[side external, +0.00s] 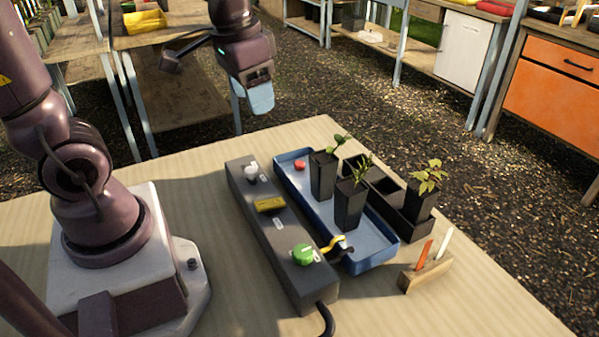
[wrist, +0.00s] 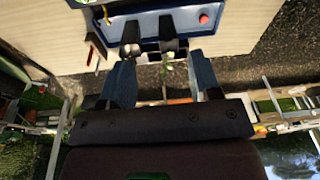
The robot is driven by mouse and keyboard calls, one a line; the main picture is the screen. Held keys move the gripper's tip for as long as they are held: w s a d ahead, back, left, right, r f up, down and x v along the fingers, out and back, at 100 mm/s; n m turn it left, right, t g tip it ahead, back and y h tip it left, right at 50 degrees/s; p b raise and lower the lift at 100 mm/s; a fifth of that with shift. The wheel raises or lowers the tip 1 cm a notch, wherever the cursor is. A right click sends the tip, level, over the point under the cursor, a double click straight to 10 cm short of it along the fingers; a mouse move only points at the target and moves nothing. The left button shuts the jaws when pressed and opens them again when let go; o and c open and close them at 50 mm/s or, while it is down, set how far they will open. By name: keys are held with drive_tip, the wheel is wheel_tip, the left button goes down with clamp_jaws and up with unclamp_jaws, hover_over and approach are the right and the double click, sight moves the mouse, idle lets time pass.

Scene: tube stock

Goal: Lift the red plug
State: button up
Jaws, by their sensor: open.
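The small red plug (side external: 300,164) is at the far end of the blue tray (side external: 378,247), on its floor. It also shows in the wrist view (wrist: 204,19), near the top right, in the tray (wrist: 228,42). My gripper (side external: 260,100) is high above and beyond the table's back edge, well away from the plug. Its blue fingers are apart with nothing between them, as the wrist view shows (wrist: 163,78).
Two black pots with seedlings (side external: 322,178) (side external: 349,207) stand in the tray; another (side external: 421,207) stands in a black carrier beside it. A grey control box (side external: 285,235) with knobs lies left of the tray. A wooden label holder (side external: 424,276) is in front.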

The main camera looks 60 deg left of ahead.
drive_tip(key=w+a+f+m+g, duration=0.2)
drive_tip(key=w+a+f+m, duration=0.1)
drive_tip(key=w+a+f, duration=0.3)
drive_tip(key=m, duration=1.3)
hover_over(300, 163)
wheel_tip(300, 163, down, 8)
drive_tip(key=f, duration=0.7)
drive_tip(key=shift+s+a, duration=0.1)
drive_tip(key=shift+s, duration=0.15)
drive_tip(key=f, duration=0.5)
drive_tip(key=shift+w+f, duration=0.2)
drive_tip(key=shift+f, duration=0.15)
drive_tip(key=c, duration=1)
drive_tip(key=shift+r, duration=0.1)
